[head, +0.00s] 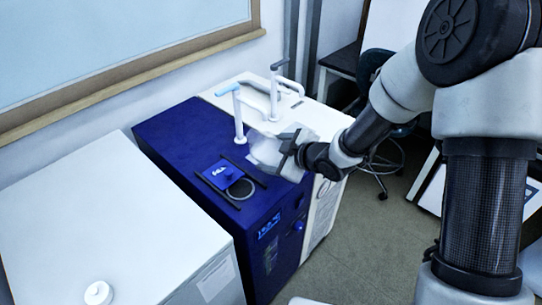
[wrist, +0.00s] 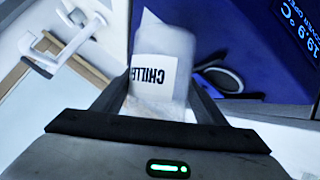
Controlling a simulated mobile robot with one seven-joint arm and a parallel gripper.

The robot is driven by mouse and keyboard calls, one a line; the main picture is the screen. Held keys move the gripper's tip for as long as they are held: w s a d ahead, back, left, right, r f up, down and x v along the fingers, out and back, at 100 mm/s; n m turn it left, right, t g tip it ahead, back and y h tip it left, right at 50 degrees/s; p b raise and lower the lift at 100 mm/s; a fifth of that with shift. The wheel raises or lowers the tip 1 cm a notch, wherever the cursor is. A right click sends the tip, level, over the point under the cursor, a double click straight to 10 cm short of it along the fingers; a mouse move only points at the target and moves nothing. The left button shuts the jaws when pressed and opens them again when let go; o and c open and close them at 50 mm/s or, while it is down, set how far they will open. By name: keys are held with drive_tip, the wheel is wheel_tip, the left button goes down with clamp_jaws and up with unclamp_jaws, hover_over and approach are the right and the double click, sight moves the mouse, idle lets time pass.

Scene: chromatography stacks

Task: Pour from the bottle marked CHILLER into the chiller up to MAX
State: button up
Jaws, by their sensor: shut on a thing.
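The bottle (wrist: 162,75) is whitish and translucent, and its label reads CHILLE, with the end cut off. In the head view the bottle (head: 265,150) is over the right part of the blue chiller (head: 180,135). My gripper (head: 288,155) is shut on it. In the wrist view my gripper (wrist: 160,115) has a finger on each side of the bottle. The chiller's round filling opening (head: 240,189) lies to the bottle's lower left, with a blue lid plate (head: 221,173) beside it. The opening's ring (wrist: 222,80) shows right of the bottle in the wrist view. The liquid level is not readable.
A white unit (head: 310,115) with taps stands behind the chiller. A blue-handled tap (head: 238,115) rises close to the bottle. A white cabinet (head: 110,215) stands at the left, with a white cap (head: 98,293) on it. The chiller's display (wrist: 300,25) shows 19.9 °C.

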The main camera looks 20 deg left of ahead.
drive_tip(key=shift+w+d+n+t+b, duration=0.2)
drive_tip(key=shift+w+n+t+b, duration=0.1)
drive_tip(key=shift+b, duration=0.9)
drive_tip(key=shift+f+h+b, duration=0.1)
drive_tip(key=shift+h+b, duration=0.2)
drive_tip(key=shift+b, duration=0.25)
drive_tip(key=shift+w+d+n+h+b, duration=0.2)
drive_tip(key=shift+n+h+b, duration=0.1)
drive_tip(key=shift+b, duration=0.65)
drive_tip(key=shift+w+d+f+n+t+b, duration=0.15)
drive_tip(key=shift+n+t+b, duration=0.2)
drive_tip(key=shift+b, duration=1.1)
drive_tip(key=shift+h, duration=0.3)
drive_tip(key=shift+w+f+b, duration=0.1)
drive_tip(key=shift+b, duration=1.2)
drive_tip(key=shift+d+n+t+b, duration=0.2)
drive_tip(key=shift+t+b, duration=0.25)
drive_tip(key=shift+b, duration=0.45)
drive_tip(key=shift+w+f+n+h+b, duration=0.1)
drive_tip(key=shift+f+n+h+b, duration=0.15)
drive_tip(key=shift+b, duration=1.2)
